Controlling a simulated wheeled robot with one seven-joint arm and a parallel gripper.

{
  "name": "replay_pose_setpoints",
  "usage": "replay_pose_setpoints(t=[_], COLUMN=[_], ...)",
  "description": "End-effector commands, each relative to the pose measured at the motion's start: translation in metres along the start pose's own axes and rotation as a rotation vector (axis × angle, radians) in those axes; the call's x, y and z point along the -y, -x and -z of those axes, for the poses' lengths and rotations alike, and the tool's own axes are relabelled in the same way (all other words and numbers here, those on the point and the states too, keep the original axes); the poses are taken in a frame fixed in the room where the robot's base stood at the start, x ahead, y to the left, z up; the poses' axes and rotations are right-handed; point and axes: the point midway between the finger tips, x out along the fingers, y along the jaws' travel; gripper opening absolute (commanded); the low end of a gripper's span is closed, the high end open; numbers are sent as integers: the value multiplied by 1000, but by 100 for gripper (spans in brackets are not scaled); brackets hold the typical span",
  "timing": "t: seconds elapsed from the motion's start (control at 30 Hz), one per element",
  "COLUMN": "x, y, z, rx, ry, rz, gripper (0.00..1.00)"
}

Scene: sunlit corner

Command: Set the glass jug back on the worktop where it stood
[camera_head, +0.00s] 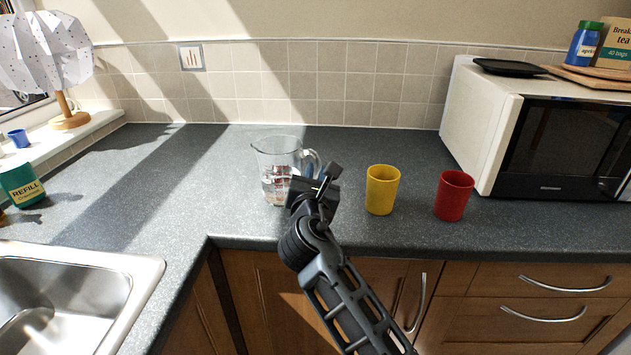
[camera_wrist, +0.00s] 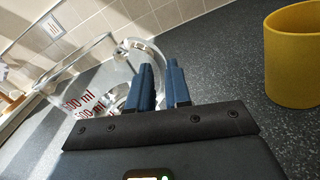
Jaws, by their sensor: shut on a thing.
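The clear glass jug (camera_head: 273,158) is at the middle of the worktop (camera_head: 350,150), upright, its handle to the right. It seems to hold a little clear liquid. My gripper (camera_head: 309,172) is at the handle side of the jug and covers part of its lower right. In the wrist view the jug (camera_wrist: 92,68) shows red "ml" markings, and the blue fingers of my gripper (camera_wrist: 160,72) are closed at its handle (camera_wrist: 142,47). I cannot tell whether the jug's base touches the worktop.
A yellow cup (camera_head: 382,190) stands close right of my gripper, a red cup (camera_head: 454,196) beyond it. A microwave (camera_head: 545,140) fills the right. A sink (camera_head: 70,300) and a green refill tin (camera_head: 22,185) are at the left. The worktop left of the jug is clear.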

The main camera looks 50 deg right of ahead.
Motion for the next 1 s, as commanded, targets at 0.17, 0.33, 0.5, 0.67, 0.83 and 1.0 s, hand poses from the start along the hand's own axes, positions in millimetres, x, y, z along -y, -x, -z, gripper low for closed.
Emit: replay_pose_setpoints(t=[0.17,0.33,0.5,0.67,0.83,1.0], x=[2,2,3,4,4,3], y=[0,0,0,0,0,0], z=[10,10,13,14,14,13], rx=[4,4,4,1,1,1], ry=[-4,-4,-4,-1,-1,-1], rz=[-3,-3,-2,-1,-1,-2], gripper=[0,0,0,32,44,44])
